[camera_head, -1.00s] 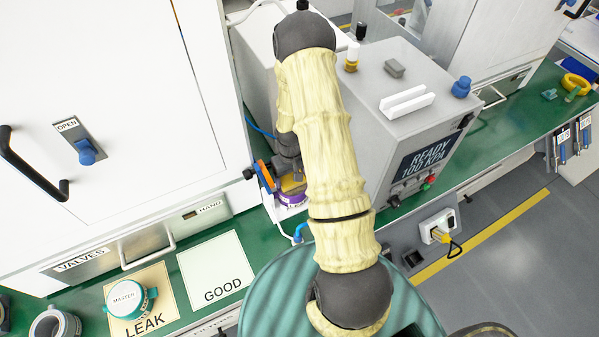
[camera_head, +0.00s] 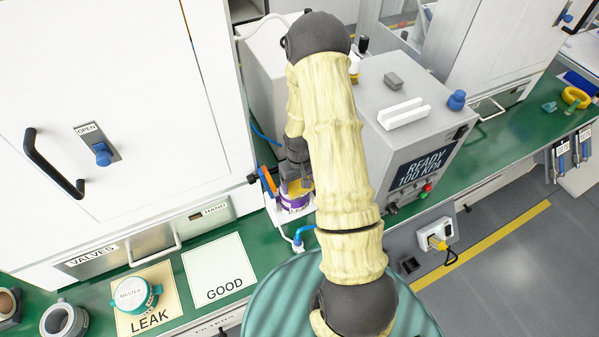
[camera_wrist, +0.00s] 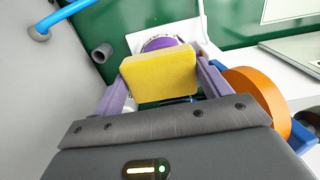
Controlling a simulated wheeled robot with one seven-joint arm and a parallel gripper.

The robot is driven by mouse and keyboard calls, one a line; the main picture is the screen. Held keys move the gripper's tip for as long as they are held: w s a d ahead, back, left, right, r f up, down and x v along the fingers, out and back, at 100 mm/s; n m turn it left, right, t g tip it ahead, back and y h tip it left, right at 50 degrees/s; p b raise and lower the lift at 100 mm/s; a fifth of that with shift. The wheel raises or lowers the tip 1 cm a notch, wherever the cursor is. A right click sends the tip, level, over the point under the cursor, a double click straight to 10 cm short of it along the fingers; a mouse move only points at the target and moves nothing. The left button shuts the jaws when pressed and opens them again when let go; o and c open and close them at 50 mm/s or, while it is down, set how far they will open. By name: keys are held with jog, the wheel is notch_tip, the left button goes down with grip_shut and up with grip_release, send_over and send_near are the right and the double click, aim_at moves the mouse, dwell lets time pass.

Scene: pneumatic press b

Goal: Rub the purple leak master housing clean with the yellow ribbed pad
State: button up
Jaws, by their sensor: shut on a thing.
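The purple leak master housing (camera_head: 295,203) stands at the foot of the grey tester, partly covered by my arm. In the wrist view the top of the purple housing (camera_wrist: 158,43) shows just beyond the pad, on a white plate. My gripper (camera_wrist: 163,80) is shut on the yellow ribbed pad (camera_wrist: 160,76), with one finger at each side of it. The pad hides the near part of the housing. I cannot tell whether pad and housing touch. In the head view my gripper (camera_head: 297,172) is just above the housing, mostly hidden by the arm.
An orange disc with blue parts (camera_wrist: 258,95) is right beside my gripper. A blue hose (camera_head: 303,233) runs near the housing. The tester (camera_head: 410,130) stands to the right. A teal-and-white MASTER part (camera_head: 134,296) sits on the LEAK card; the GOOD card (camera_head: 218,268) is bare.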

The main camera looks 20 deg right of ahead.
jog(key=shift+r+p, duration=0.9)
jog(key=shift+r, duration=0.75)
jog(key=w+a+r, duration=0.2)
jog(key=w+r, duration=0.3)
jog(key=r, duration=0.2)
